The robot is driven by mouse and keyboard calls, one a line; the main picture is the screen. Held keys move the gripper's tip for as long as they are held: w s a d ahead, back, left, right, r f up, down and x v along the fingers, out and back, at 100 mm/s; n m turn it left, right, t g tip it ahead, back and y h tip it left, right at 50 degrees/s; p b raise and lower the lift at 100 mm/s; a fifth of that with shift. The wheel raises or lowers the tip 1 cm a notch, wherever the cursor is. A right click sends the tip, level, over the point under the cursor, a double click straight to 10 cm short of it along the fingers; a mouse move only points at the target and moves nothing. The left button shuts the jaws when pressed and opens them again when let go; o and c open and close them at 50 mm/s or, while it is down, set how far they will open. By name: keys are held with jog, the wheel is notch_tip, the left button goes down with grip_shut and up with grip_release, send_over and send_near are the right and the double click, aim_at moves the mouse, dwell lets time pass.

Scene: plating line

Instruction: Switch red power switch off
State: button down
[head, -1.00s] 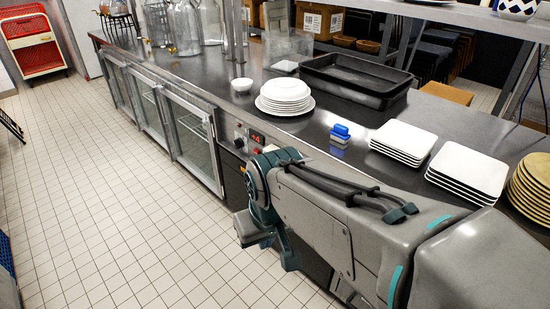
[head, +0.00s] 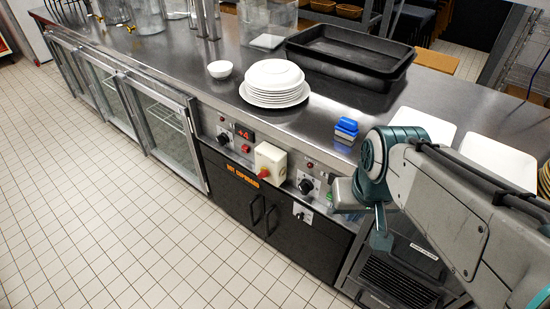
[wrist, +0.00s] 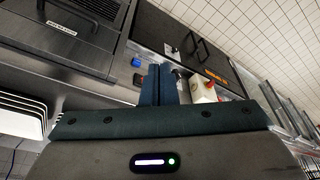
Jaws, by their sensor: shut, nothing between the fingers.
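The red power switch (head: 264,173) is a red knob on a cream box (head: 271,160), fixed to the counter's front panel above the black cupboard. In the wrist view the cream box (wrist: 203,88) shows just right of the fingers, with the red part small and partly hidden. My gripper (wrist: 158,72) is shut and empty, its dark teal fingers side by side. In the head view my arm is to the right of the switch, apart from it, and the fingertips are hard to make out.
A black knob (head: 306,186) and another knob (head: 223,139) flank the switch box. Stacked plates (head: 274,80), a blue block (head: 346,128) and a black tray (head: 350,55) stand on the counter above. The tiled floor (head: 110,210) in front is clear.

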jog(key=w+a+f+m+t+y+b, duration=0.2)
jog(key=w+a+f+m+t+b, duration=0.35)
jog(key=w+f+b, duration=0.7)
jog(key=w+a+f+m+t+y+b, duration=0.1)
jog(key=w+a+f+m+t+b, duration=0.5)
jog(key=w+f+b, duration=0.65)
jog(key=s+a+f+m+t+h+b, duration=0.1)
jog(key=a+f+m+t+b, duration=0.1)
jog(key=f+m+t+b, duration=0.2)
jog(key=a+f+m+t+h+b, duration=0.1)
jog(key=f+m+t+h+b, duration=0.1)
jog(key=f+m+t+b, duration=0.3)
notch_tip(320, 180, down, 7)
jog(key=m+b, duration=0.4)
jog(key=b, duration=0.4)
jog(key=shift+s+a+r, duration=0.2)
jog(key=shift+s+a, duration=0.15)
jog(key=shift+a, duration=0.05)
jog(key=shift+w+r, duration=0.15)
